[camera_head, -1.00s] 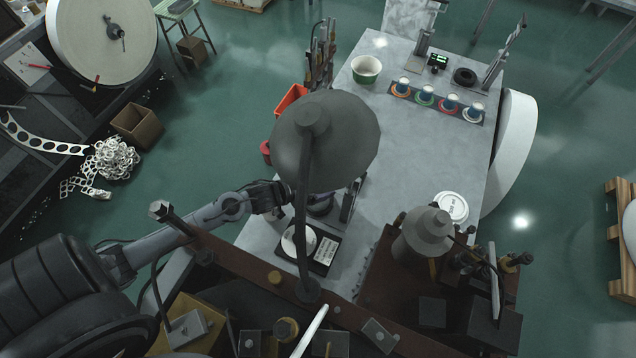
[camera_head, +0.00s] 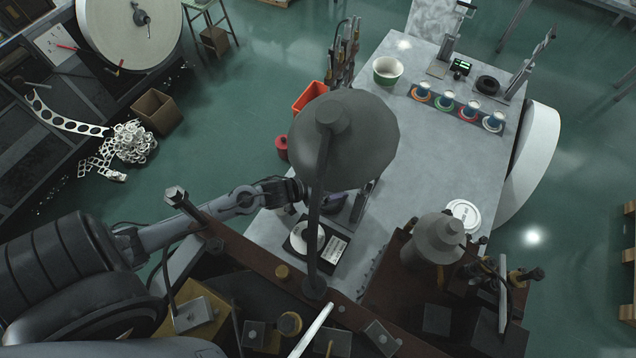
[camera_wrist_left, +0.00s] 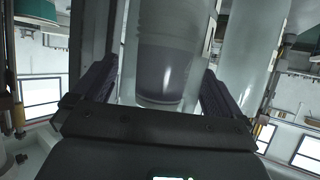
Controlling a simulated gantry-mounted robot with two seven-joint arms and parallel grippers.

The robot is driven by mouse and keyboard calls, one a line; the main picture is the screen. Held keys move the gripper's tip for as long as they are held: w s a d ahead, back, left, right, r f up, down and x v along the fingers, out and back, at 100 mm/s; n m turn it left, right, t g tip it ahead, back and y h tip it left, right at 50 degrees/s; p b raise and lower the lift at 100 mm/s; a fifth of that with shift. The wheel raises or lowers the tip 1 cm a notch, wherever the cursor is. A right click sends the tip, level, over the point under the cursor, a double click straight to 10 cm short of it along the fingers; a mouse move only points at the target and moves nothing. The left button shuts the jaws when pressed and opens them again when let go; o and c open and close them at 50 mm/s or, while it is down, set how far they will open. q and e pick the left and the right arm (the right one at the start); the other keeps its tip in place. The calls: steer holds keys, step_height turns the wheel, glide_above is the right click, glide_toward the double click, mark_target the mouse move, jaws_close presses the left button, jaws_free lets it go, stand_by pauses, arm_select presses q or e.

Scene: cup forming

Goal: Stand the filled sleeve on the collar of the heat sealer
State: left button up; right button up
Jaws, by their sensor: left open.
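In the left wrist view, my left gripper (camera_wrist_left: 160,85) has its two dark fingers apart, one on each side of an upright translucent sleeve (camera_wrist_left: 168,45). A darker, rounded form shows inside the sleeve's lower part. I cannot tell whether the fingers touch it. A second pale translucent tube (camera_wrist_left: 248,55) stands to the right. In the head view, my left gripper (camera_head: 296,191) reaches in from the left, and its tips are hidden behind a large grey lamp-like shade. The sleeve is not clear there. I cannot make out the heat sealer's collar for certain. My right gripper is not in view.
The grey shade (camera_head: 345,140) blocks the middle of the head view. A green and white tub (camera_head: 388,72) and a row of small cups on coloured rings (camera_head: 446,101) stand at the table's far end. A white lid (camera_head: 463,213) lies at right. The table's middle (camera_head: 430,165) is clear.

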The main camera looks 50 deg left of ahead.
arm_select(q)
steer(key=v, duration=1)
steer(key=s+d+r+n+g+y, duration=0.1)
steer(key=s+d+r+g+y, duration=0.1)
steer(key=s+d+g, duration=0.6)
steer(key=s+d+y, duration=0.1)
steer(key=s+d, duration=0.1)
steer(key=s, duration=0.1)
steer(key=shift+s+d+g+b, duration=0.25)
steer(key=shift+d+g+b, duration=0.1)
steer(key=shift+g, duration=0.05)
steer(key=shift+r, duration=0.2)
step_height(320, 180, up, 5)
steer(key=p, duration=0.4)
steer(key=shift+f+p, duration=0.2)
steer(key=shift+p, duration=0.15)
